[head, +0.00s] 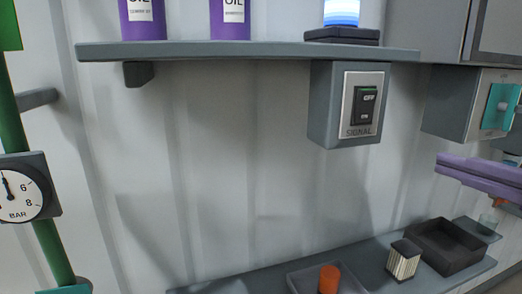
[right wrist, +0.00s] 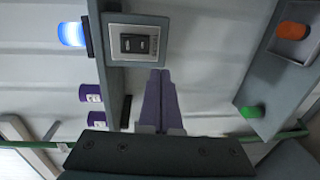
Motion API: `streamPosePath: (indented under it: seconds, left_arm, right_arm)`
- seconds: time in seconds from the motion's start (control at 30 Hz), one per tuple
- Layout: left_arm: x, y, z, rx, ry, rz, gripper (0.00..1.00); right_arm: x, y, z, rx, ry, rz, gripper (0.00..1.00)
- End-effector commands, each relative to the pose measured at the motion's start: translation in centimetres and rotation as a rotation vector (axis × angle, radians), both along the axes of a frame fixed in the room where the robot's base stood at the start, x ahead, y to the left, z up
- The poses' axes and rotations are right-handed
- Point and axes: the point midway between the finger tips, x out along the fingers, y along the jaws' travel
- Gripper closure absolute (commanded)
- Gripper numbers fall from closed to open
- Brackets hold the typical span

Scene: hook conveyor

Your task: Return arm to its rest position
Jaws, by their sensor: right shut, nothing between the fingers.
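My right gripper (head: 441,166) comes in from the right edge of the head view, its long purple fingers pointing left. It also shows in the right wrist view (right wrist: 160,74), where the fingers are together with nothing between them. In the head view the fingers are to the right of and lower than the grey signal switch box (head: 346,104), apart from it. The box also shows in the right wrist view (right wrist: 138,45). A blue lamp (head: 341,14) glows on the shelf above. My left gripper is not seen.
The upper shelf (head: 240,51) carries purple oil cans (head: 142,14). A lower shelf (head: 375,277) holds an orange cylinder (head: 329,279) in a tray, a striped block (head: 403,262) and a dark tray (head: 447,243). A teal-fronted box (head: 455,108) hangs above my gripper. A pressure gauge (head: 22,190) is at left.

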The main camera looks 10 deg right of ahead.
Motion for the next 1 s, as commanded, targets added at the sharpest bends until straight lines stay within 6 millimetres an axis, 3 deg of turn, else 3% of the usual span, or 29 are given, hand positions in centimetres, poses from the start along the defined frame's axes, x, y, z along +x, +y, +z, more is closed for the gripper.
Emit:
streamPosePath:
  seconds: [0.13,0.27,0.47,0.6,0.7,1.0]
  left_arm:
    - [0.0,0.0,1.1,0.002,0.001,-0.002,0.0]
    - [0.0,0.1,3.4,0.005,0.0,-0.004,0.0]
    - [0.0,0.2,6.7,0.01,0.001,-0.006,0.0]
    - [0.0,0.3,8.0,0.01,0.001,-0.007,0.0]
    - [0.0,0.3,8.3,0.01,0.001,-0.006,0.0]
    - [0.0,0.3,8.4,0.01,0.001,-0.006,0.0]
  right_arm:
    - [-0.6,0.2,-1.0,0.11,0.092,-0.059,1.0]
    - [-3.0,1.5,-4.0,0.392,0.327,-0.231,1.0]
    - [-10.2,6.3,-7.9,0.858,0.733,-0.612,1.0]
    - [-14.7,9.5,-8.3,1.042,0.919,-0.837,1.0]
    - [-16.7,10.8,-8.3,1.102,0.99,-0.935,1.0]
    - [-17.3,11.2,-8.3,1.119,1.013,-0.968,1.0]
